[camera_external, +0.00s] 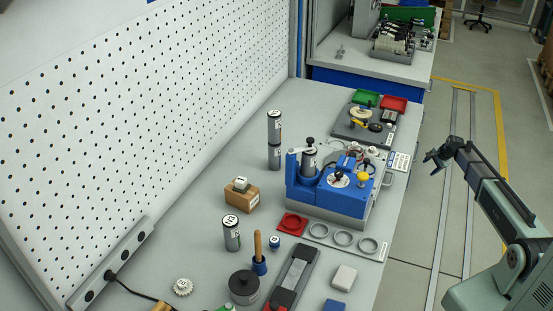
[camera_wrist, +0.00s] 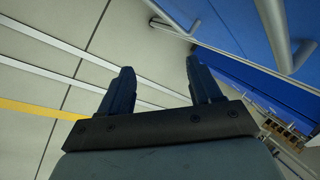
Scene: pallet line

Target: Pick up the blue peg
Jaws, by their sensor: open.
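A small blue cylinder with a white label on top (camera_external: 275,243) stands on the bench beside a red square plate; it may be the blue peg, but it is too small to be sure. A wooden-handled tool with a blue lower end (camera_external: 259,262) stands just left of it. My gripper (camera_external: 435,161) is raised off the bench's right side, above the floor and far from these things. In the wrist view my gripper (camera_wrist: 160,68) has its two dark fingers apart with nothing between them. No peg shows in the wrist view.
A blue fixture (camera_external: 330,193) with cylinders and knobs stands mid-bench. A grey plate with rings (camera_external: 343,238) lies in front of it. Labelled cylinders (camera_external: 231,234) and a cardboard box (camera_external: 241,198) stand left. A perforated wall (camera_external: 150,100) bounds the bench's left side.

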